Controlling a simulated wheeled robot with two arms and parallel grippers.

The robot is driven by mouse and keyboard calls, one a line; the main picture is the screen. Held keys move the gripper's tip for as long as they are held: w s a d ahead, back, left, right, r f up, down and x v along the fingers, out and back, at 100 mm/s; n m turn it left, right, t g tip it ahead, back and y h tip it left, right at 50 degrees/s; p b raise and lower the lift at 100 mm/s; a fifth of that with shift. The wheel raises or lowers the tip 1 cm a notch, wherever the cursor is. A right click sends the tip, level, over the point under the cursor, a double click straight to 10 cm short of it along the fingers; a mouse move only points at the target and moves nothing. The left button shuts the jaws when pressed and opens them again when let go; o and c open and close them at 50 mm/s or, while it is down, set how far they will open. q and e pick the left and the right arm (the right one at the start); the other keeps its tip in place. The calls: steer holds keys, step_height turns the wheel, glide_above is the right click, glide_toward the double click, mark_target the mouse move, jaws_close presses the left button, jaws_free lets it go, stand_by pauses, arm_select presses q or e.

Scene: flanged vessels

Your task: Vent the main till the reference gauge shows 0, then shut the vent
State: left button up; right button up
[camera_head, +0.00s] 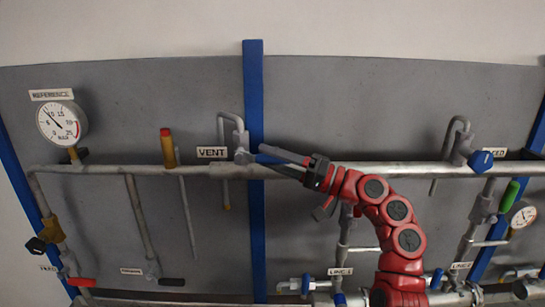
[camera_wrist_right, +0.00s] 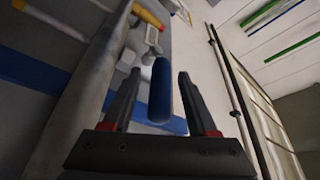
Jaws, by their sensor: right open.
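The reference gauge (camera_head: 62,122) is a round white dial at the upper left; its needle points up and left, seemingly between 5 and 10, too small to read exactly. The vent valve (camera_head: 241,140) sits on the main pipe (camera_head: 110,169) beside the VENT label (camera_head: 212,152). Its blue handle points right, partly hidden by my gripper. My right gripper (camera_head: 274,156) is open at this handle. In the right wrist view the blue handle (camera_wrist_right: 161,90) stands between the two open fingers, with visible gaps either side. My left gripper is not in view.
A blue upright post (camera_head: 254,90) runs close to the vent valve. A yellow and red fitting (camera_head: 168,148) stands to its left. Another valve with a blue knob (camera_head: 481,160) and a second gauge (camera_head: 523,215) are at the right. The upper grey panel is clear.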

steer(key=shift+c, duration=0.3)
jaws_close()
stand_by(1.1)
